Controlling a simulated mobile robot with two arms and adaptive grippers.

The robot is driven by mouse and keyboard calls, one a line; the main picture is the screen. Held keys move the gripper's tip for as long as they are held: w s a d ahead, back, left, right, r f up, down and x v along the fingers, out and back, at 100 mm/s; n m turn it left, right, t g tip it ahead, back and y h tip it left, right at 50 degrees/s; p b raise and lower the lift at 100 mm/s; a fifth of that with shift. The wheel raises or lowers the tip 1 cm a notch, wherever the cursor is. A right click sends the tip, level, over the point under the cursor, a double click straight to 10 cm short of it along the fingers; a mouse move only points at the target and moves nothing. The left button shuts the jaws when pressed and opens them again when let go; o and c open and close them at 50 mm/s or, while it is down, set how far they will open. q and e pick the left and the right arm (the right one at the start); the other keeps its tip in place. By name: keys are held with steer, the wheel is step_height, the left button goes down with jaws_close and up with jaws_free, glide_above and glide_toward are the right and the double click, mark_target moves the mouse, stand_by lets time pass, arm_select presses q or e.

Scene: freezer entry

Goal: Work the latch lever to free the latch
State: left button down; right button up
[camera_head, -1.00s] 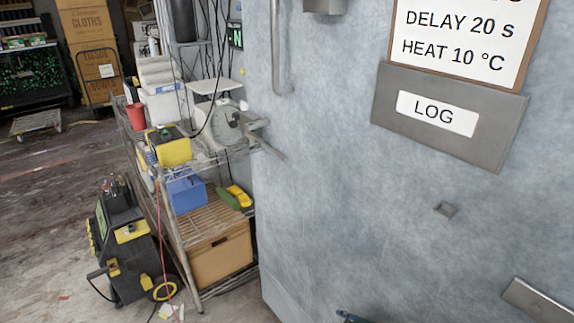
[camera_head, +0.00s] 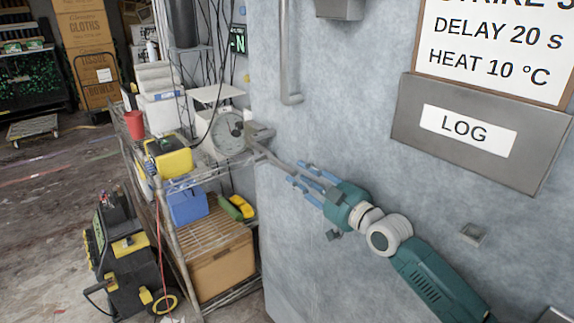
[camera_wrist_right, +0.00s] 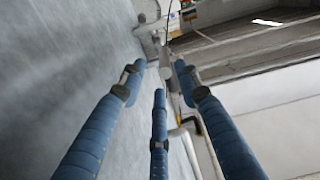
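The latch lever (camera_head: 277,157) is a grey metal bar. It slopes down to the right from its bracket (camera_head: 258,131) at the left edge of the grey door. My right gripper (camera_head: 301,174) is at the lever's lower free end, its blue fingers pointing up-left along it. In the right wrist view the fingers (camera_wrist_right: 160,78) are spread apart, with grey metal parts beyond and between their tips. I cannot tell whether any finger touches the lever. My left gripper is not in view.
A vertical pipe handle (camera_head: 284,60) is on the door above the lever. A grey LOG plate (camera_head: 535,150) is at right. A wire shelf (camera_head: 205,240) with a dial scale (camera_head: 229,133) stands close left of the door. Open floor lies far left.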

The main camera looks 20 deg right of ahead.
mark_target(286, 166)
steer(key=p+x, duration=0.1)
steer(key=x, duration=0.5)
steer(key=shift+w+a, duration=0.1)
steer(key=shift+w, duration=0.25)
steer(key=c, duration=0.8)
steer(key=shift+a+r, duration=0.1)
jaws_close()
